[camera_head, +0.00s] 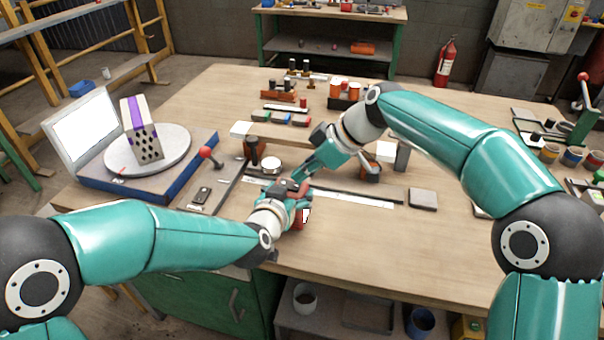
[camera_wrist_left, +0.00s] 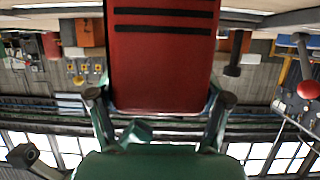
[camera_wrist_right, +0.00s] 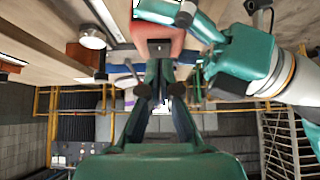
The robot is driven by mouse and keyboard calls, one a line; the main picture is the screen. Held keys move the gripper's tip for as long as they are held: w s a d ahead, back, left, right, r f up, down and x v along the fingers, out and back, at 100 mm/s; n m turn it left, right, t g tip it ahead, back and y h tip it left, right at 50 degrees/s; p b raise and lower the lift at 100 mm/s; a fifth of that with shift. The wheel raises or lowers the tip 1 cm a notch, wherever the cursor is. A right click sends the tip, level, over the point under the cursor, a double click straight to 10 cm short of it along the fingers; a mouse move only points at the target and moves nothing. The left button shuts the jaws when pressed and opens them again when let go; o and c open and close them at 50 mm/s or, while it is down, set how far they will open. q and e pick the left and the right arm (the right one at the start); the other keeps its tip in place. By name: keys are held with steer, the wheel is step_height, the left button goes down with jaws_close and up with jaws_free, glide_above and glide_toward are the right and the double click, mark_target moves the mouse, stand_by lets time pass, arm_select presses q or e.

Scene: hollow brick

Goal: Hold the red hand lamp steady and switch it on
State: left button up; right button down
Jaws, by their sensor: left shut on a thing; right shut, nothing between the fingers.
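The red hand lamp (camera_head: 303,216) is mostly hidden by my grippers in the head view. In the left wrist view its red body (camera_wrist_left: 160,70) with dark bands fills the space between the fingers. My left gripper (camera_head: 290,200) is shut on it above the front part of the bench. In the right wrist view the lamp's red end (camera_wrist_right: 146,33) shows a small dark patch, which may be the switch. My right gripper (camera_head: 302,182) is shut and empty, its fingertips (camera_wrist_right: 158,92) close to that end; I cannot tell whether they touch. I cannot see whether the lamp is lit.
Behind the grippers are a red-knobbed lever (camera_head: 206,153), a round white-topped piece (camera_head: 271,165) and a steel rule (camera_head: 350,197). A turntable (camera_head: 170,150) with a hollow brick (camera_head: 141,128) stands left. The bench's front right (camera_head: 420,255) is clear.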

steer(key=v, duration=1.3)
steer(key=shift+d, duration=0.2)
steer(key=shift+f, duration=0.15)
arm_select(q)
steer(key=o, duration=1.4)
